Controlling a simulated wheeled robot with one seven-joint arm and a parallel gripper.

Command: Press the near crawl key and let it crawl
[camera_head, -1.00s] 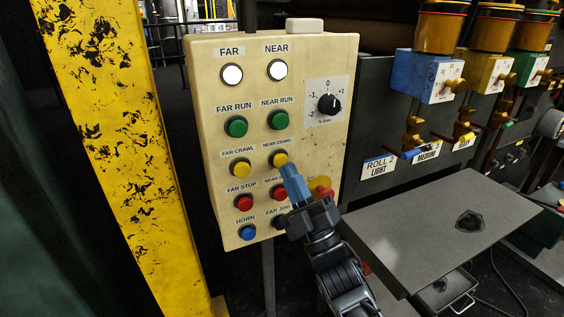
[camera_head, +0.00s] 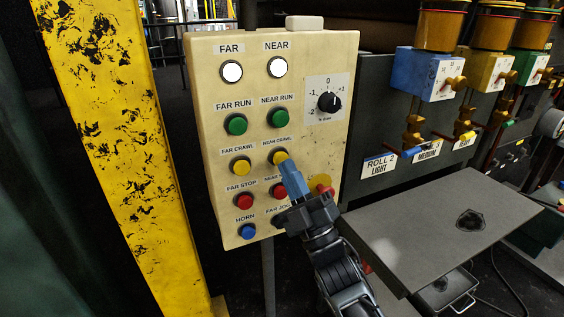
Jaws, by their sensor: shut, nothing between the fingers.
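The yellow near crawl key (camera_head: 279,156) sits in the right column of the cream control panel (camera_head: 300,60), under its "NEAR CRAWL" label. My gripper (camera_head: 285,165), with blue fingers, is shut and empty. Its tips are at the lower edge of this key in the picture and hide a little of it. I cannot tell whether they touch it or whether the key is pushed in. The near lamp (camera_head: 278,67) and far lamp (camera_head: 231,72) both look white.
The yellow far crawl key (camera_head: 241,166) is to the left. Green run keys (camera_head: 278,118) are above; a red key (camera_head: 279,191), partly hidden by my gripper, is just below. A yellow post (camera_head: 110,120) stands left of the panel, a grey shelf (camera_head: 410,245) to the right.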

